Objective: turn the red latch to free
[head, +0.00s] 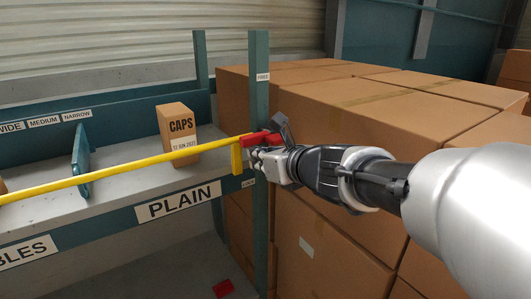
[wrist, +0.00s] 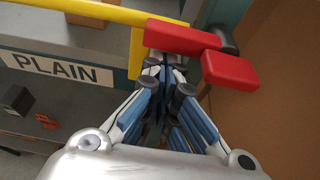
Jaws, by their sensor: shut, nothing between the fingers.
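The red latch (head: 260,138) sits at the right end of the yellow bar (head: 120,172), on the teal post. In the wrist view the latch shows as a long red arm (wrist: 182,38) and a red block (wrist: 230,70) to its right, by a dark pivot. My gripper (head: 257,160) is shut and empty, with its fingertips just below the latch, beside the yellow bracket (head: 237,158). In the wrist view the fingertips (wrist: 166,63) lie close under the red arm; whether they touch it I cannot tell.
A FREE label (head: 262,77) is high on the post, and a smaller label (head: 248,183) is below the latch. A CAPS box (head: 178,136) stands on the shelf behind the bar. Stacked cardboard boxes (head: 330,110) fill the right side, close to my arm.

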